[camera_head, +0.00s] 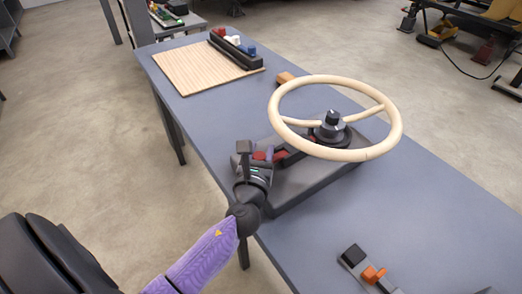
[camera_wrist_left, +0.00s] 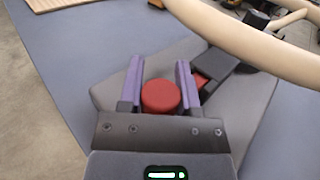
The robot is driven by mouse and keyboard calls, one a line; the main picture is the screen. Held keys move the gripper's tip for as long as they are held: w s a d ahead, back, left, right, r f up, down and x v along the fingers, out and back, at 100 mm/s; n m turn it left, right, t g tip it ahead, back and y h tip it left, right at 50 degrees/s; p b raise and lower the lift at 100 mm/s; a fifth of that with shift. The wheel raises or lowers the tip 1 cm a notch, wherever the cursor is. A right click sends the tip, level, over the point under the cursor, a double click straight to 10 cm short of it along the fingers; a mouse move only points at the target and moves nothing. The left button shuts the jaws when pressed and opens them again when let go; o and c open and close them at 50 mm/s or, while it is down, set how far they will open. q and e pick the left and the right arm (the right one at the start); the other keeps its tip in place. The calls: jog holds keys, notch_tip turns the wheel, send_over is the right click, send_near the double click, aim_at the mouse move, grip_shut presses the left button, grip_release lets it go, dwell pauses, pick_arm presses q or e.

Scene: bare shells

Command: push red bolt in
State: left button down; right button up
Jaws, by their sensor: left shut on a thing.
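The red bolt (camera_wrist_left: 160,97) shows as a round red end between the two purple fingers in the left wrist view. In the head view a small red patch of it (camera_head: 259,155) shows beside the fingers. My left gripper (camera_wrist_left: 159,85) is shut on it, over the near end of the grey base plate (camera_wrist_left: 250,112). A second red part (camera_wrist_left: 201,80) lies just right of the fingers, beside a dark block. The far side of the bolt and how deep it sits are hidden. My right gripper is not in view.
A cream steering wheel (camera_head: 395,125) on a dark hub stands over the base plate, close to the right of my gripper. A wooden board (camera_head: 200,68), an orange block (camera_head: 285,78) and a dark device with an orange lever (camera_head: 372,273) also lie on the blue-grey table (camera_head: 420,220).

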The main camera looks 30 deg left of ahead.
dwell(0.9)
pick_arm(q)
jog(key=w, duration=0.1)
jog(key=w+d, duration=0.1)
jog(key=shift+w+d, duration=0.1)
jog(key=shift+w, duration=0.25)
jog(key=shift+c, duration=1.4)
grip_release()
jog(key=shift+w+d, duration=0.1)
jog(key=shift+w, duration=0.05)
jog(key=v, duration=1)
jog(key=shift+p, duration=0.35)
